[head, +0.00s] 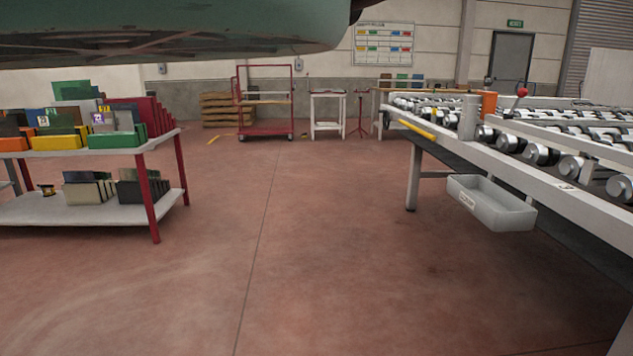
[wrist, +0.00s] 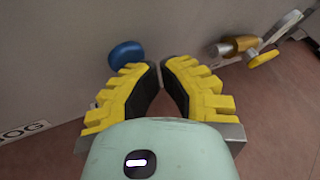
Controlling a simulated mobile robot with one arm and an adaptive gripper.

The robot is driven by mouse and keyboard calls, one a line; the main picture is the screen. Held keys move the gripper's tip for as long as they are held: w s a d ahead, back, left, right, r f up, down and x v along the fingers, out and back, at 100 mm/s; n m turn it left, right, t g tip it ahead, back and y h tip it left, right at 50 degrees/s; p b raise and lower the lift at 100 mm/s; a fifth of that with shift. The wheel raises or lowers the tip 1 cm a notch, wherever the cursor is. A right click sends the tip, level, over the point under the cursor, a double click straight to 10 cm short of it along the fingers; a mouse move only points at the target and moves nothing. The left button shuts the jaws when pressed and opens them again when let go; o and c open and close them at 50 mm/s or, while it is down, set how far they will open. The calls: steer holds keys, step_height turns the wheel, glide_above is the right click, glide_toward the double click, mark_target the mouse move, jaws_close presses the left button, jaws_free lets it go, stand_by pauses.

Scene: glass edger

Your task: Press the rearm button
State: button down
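A round blue button (wrist: 126,54) stands out from a grey panel (wrist: 70,50) in the wrist view, just beyond and left of my fingertips. No label for it can be read, and I cannot tell whether it is the rearm button. My gripper (wrist: 160,66) has yellow ribbed fingers with black pads, their tips drawn almost together with a narrow gap and nothing held. The tips look apart from the button, though the depth is hard to judge. Neither the blue button nor my gripper shows in the head view.
A brass-coloured fitting (wrist: 240,46) sticks out at the wrist view's right. In the head view, a roller table (head: 485,155) with a hanging grey bin (head: 492,204) stands right. A red-legged shelf (head: 80,208) with glass samples stands left. The floor between is clear.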

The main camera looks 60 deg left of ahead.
steer(key=shift+a+r, duration=0.1)
steer(key=shift+s+a+p, duration=0.1)
steer(key=shift+a+p, duration=0.1)
steer(key=shift+p, duration=0.2)
steer(key=s+a+p, duration=0.2)
steer(key=s+a, duration=0.1)
steer(key=s, duration=0.2)
stand_by(0.4)
steer(key=shift+a, duration=0.1)
stand_by(1.3)
